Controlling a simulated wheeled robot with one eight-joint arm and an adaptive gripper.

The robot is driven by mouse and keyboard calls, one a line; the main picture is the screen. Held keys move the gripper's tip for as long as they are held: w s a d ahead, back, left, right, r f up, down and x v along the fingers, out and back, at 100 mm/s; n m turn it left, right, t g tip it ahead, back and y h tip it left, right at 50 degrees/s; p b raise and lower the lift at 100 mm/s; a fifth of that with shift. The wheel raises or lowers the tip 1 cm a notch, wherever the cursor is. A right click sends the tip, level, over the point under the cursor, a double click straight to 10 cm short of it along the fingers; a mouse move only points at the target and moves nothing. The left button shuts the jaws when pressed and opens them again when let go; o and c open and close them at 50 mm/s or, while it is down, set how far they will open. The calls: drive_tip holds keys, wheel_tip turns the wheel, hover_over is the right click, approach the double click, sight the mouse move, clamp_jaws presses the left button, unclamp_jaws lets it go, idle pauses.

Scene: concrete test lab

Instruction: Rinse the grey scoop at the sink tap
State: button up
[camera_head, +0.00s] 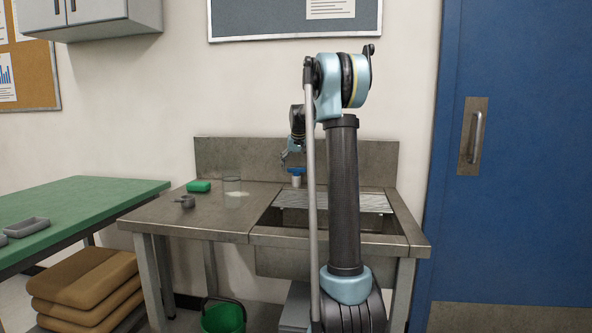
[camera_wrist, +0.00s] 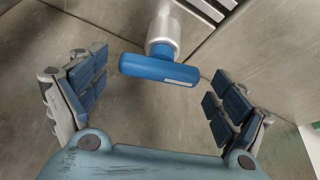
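The small dark grey scoop (camera_head: 187,201) lies on the steel counter left of the sink (camera_head: 335,222), with its handle to the left. The sink tap shows as a metal body with a blue lever (camera_head: 296,170) near the back of the sink. In the wrist view, the blue lever (camera_wrist: 158,70) lies crosswise on the round metal tap body (camera_wrist: 164,33). My gripper (camera_wrist: 157,80) is open and empty, its padded fingers wide apart on either side of the lever, with clear gaps. In the head view, my arm hides part of the sink.
A clear glass container (camera_head: 232,188) and a green sponge (camera_head: 198,186) stand on the counter (camera_head: 165,220) behind the scoop. A green table (camera_head: 80,205) with a grey tray (camera_head: 28,227) is at left. A green bucket (camera_head: 223,318) and stacked brown cushions (camera_head: 85,285) are below.

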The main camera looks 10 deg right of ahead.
idle(0.3)
drive_tip(key=v, duration=1.2)
